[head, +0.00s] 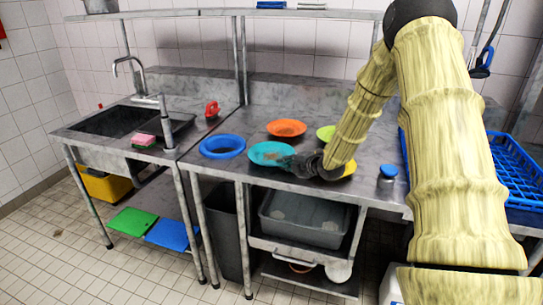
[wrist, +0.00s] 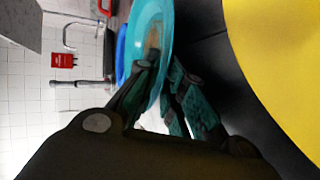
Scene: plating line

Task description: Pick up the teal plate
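The teal plate (head: 266,151) is at the middle of the steel counter, among the other plates. My gripper (head: 292,161) reaches its right edge from the right, low over the counter. In the wrist view the teal plate (wrist: 148,35) shows nearly edge-on. Its rim lies between the two fingertips of my gripper (wrist: 163,72), one finger on each face. The fingers converge closely on the rim and look shut on it. Whether the plate is clear of the counter cannot be told.
A blue plate (head: 222,146) is close on the left and an orange plate (head: 287,128) behind. A green plate (head: 326,133) and a yellow plate (head: 350,168) are partly behind my arm. A blue-lidded jar (head: 387,176) and a blue rack (head: 515,170) stand right.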

